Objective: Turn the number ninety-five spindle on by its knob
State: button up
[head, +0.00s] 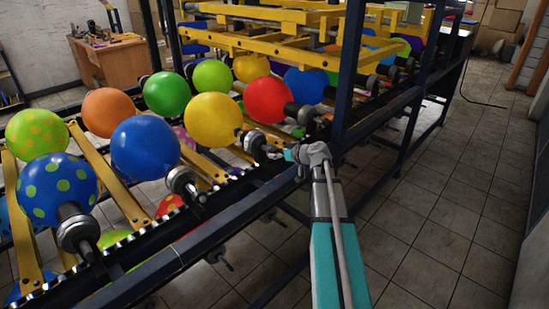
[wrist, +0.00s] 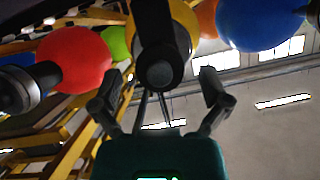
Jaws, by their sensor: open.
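A spindle with a dark round knob (wrist: 162,74) carries the yellow balloon (head: 214,121). In the head view the silver and black end of this spindle (head: 254,143) shows just left of my gripper (head: 287,153). In the wrist view my gripper (wrist: 160,88) is open, with one finger on each side of the knob. I cannot tell whether the fingers touch it. The yellow balloon (wrist: 181,28) is partly hidden behind the knob. No spindle number is legible, so I cannot confirm which one is ninety-five.
Neighbouring spindles hold a red balloon (head: 267,100) and a blue balloon (head: 145,149). A dark blue frame post (head: 349,75) stands close to the right of my gripper. The tiled floor (head: 440,210) at the right is clear.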

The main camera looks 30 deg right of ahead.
jog(key=shift+x, duration=0.75)
